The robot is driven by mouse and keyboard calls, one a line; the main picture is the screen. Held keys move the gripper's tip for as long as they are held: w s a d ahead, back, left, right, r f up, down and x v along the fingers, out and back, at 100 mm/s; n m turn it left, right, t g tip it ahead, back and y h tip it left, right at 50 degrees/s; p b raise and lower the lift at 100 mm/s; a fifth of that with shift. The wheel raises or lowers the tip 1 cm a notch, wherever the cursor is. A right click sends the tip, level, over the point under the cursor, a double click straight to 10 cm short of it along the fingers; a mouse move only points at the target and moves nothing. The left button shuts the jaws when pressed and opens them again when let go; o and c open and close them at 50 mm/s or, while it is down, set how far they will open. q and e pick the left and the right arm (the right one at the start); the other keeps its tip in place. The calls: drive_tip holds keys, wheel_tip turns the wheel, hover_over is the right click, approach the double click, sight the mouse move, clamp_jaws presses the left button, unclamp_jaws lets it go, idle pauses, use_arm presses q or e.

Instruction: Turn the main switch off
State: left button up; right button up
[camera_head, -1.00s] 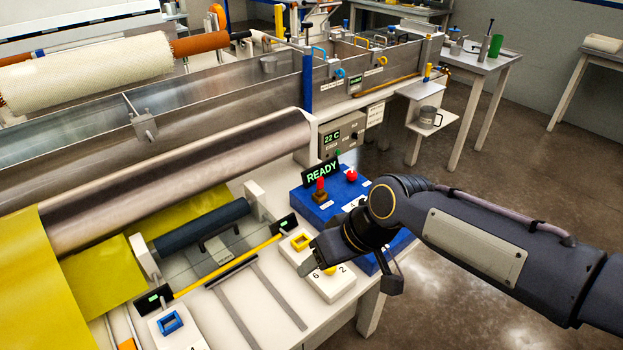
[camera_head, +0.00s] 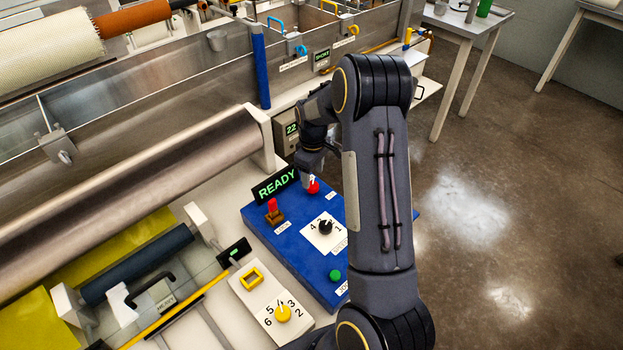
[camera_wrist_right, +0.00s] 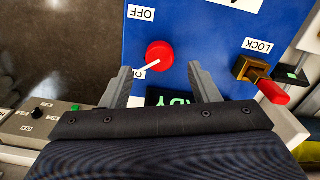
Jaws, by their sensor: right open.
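The main switch is a red round knob (camera_wrist_right: 161,53) with a white pointer on a blue panel (camera_wrist_right: 195,25). In the right wrist view the pointer slants to the lower left, toward a partly hidden label starting with "O". An "OFF" label (camera_wrist_right: 141,13) is above left of the knob. The red knob also shows in the head view (camera_head: 313,188), just below my right gripper (camera_head: 308,172). In the right wrist view my right gripper (camera_wrist_right: 159,70) is open, its fingertips on either side of the knob's near edge. Contact cannot be told. My left gripper is not in view.
A red-handled lock lever (camera_head: 272,206) stands left of the knob, near the READY sign (camera_head: 276,186). A black dial (camera_head: 325,227) and green button (camera_head: 335,275) share the panel. A yellow dial (camera_head: 283,313) is in front. A blue post (camera_head: 260,70) rises behind.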

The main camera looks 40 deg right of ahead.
sight(313, 185)
drive_tip(key=shift+f, duration=2.05)
drive_tip(key=c, duration=1)
drive_tip(key=shift+o, duration=0.2)
